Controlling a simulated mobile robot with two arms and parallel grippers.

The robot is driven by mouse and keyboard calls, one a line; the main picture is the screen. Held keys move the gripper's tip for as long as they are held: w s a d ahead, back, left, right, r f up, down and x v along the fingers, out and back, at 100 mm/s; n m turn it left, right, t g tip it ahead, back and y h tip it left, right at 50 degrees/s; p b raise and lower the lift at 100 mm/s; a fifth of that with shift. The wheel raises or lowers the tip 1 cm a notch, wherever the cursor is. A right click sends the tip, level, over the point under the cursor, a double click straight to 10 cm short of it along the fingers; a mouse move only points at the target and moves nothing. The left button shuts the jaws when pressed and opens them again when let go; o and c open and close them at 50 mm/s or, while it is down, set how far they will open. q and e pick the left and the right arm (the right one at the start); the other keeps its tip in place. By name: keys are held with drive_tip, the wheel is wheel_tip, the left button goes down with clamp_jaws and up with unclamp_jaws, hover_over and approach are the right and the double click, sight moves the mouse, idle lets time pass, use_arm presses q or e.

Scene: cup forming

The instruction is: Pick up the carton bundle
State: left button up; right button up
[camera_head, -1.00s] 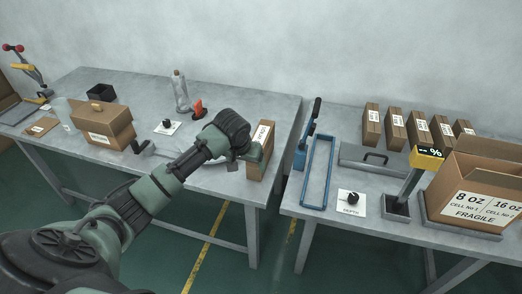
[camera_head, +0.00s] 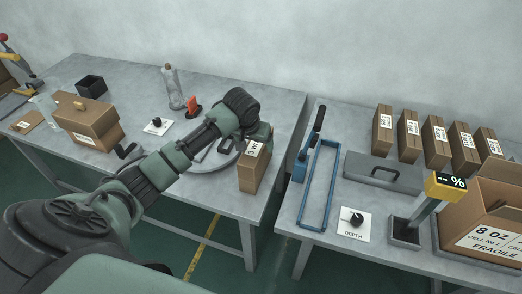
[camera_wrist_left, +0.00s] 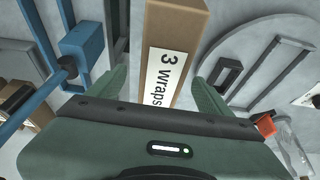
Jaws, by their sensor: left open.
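The carton bundle (camera_head: 254,168) is a tall brown box with a white label, standing upright near the right front corner of the left table. In the left wrist view the carton (camera_wrist_left: 177,30) shows a label reading "3 Wraps". My left gripper (camera_wrist_left: 158,92) is open, with one green finger on each side of the carton's labelled face in that view. I cannot tell how deep the carton sits between the fingers. In the head view the gripper (camera_head: 258,132) is at the carton's top, behind it and partly hidden. My right gripper is not in view.
On the right table stand a blue frame (camera_head: 318,185), several brown cartons (camera_head: 435,142), a depth dial (camera_head: 355,222) and a large open box (camera_head: 490,215). A gap separates the two tables.

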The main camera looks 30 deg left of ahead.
use_arm(q)
drive_tip(key=shift+w+f, duration=0.15)
drive_tip(key=shift+w+a+f, duration=0.1)
drive_tip(key=shift+f, duration=0.5)
drive_tip(key=shift+w+a+f+p, duration=0.1)
drive_tip(key=shift+w+f+p, duration=0.15)
drive_tip(key=shift+f+p, duration=0.4)
drive_tip(key=x, duration=0.3)
drive_tip(key=shift+w+a+f+p, duration=0.15)
drive_tip(key=shift+w+f+p, duration=0.1)
drive_tip(key=shift+p, duration=0.05)
drive_tip(key=shift+w+f, duration=0.1)
drive_tip(key=shift+f, duration=0.2)
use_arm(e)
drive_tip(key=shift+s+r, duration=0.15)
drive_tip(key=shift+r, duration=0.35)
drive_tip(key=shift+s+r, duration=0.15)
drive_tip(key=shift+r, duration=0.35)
use_arm(q)
drive_tip(key=shift+c, duration=0.3)
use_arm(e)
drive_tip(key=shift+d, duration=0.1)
use_arm(q)
clamp_jaws()
drive_tip(key=shift+r, duration=0.1)
